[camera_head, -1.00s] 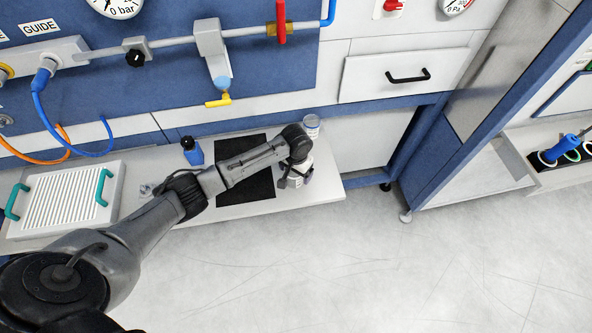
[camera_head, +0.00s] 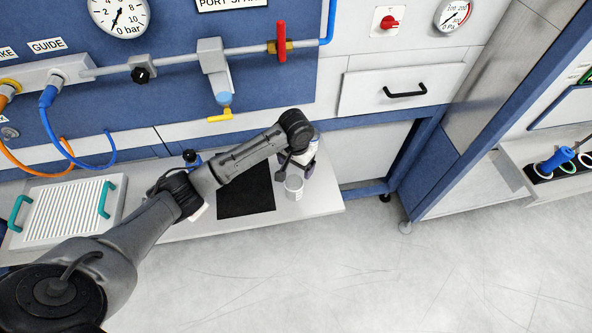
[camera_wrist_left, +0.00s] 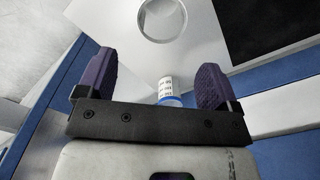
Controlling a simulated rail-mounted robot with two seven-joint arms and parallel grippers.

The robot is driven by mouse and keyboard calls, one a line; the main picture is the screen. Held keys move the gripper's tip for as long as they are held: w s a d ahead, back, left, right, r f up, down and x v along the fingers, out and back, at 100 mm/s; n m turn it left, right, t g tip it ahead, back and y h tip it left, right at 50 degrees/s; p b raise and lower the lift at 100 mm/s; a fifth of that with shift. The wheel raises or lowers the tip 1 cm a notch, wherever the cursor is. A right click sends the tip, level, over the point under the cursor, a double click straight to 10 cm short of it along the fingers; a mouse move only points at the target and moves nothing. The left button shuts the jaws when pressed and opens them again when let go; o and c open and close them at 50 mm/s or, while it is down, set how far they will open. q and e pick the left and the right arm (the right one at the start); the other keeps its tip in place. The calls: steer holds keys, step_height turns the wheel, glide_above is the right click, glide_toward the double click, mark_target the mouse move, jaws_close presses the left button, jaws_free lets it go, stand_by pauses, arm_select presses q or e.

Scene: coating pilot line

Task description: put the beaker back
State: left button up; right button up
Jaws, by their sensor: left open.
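The beaker (camera_head: 293,188), a small clear-grey cup, stands upright on the pale bench just right of the black mat (camera_head: 246,197). Its round rim (camera_wrist_left: 162,20) shows at the top of the left wrist view, beyond the fingertips and apart from them. My left gripper (camera_head: 301,158) is open, behind the beaker on the wall side, its fingers partly hidden by the wrist. In the left wrist view the purple fingers (camera_wrist_left: 153,85) are spread wide with nothing held. A white jar with a blue band (camera_wrist_left: 168,92) shows between them, farther off. My right gripper is not in view.
A ribbed white plate with teal handles (camera_head: 70,211) lies at the bench's left. A dark-capped bottle (camera_head: 191,157) is partly hidden behind my arm. A pipe with a yellow lever (camera_head: 220,116) runs above. The bench's front right is clear.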

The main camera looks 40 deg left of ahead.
arm_select(q)
steer(key=s+d+f+m+t+h, duration=0.1)
steer(key=s+d+f+m, duration=0.1)
steer(key=s+d+f, duration=0.35)
steer(key=s+d+f+m+t, duration=0.1)
steer(key=s+d+f, duration=0.2)
steer(key=s+d, duration=0.6)
steer(key=s+a+r, duration=0.1)
steer(key=s+r, duration=0.1)
steer(key=s, duration=0.6)
steer(key=s+a+r+t, duration=0.1)
steer(key=s+a+r, duration=0.1)
steer(key=s, duration=0.7)
steer(key=shift+s+a+t+y, duration=0.2)
steer(key=shift+s+t+y, duration=0.1)
steer(key=shift+y, duration=0.1)
steer(key=shift+w, duration=0.1)
step_height(320, 180, up, 24)
steer(key=p, duration=2.3)
steer(key=shift+f+p, duration=0.15)
steer(key=shift+p, duration=0.15)
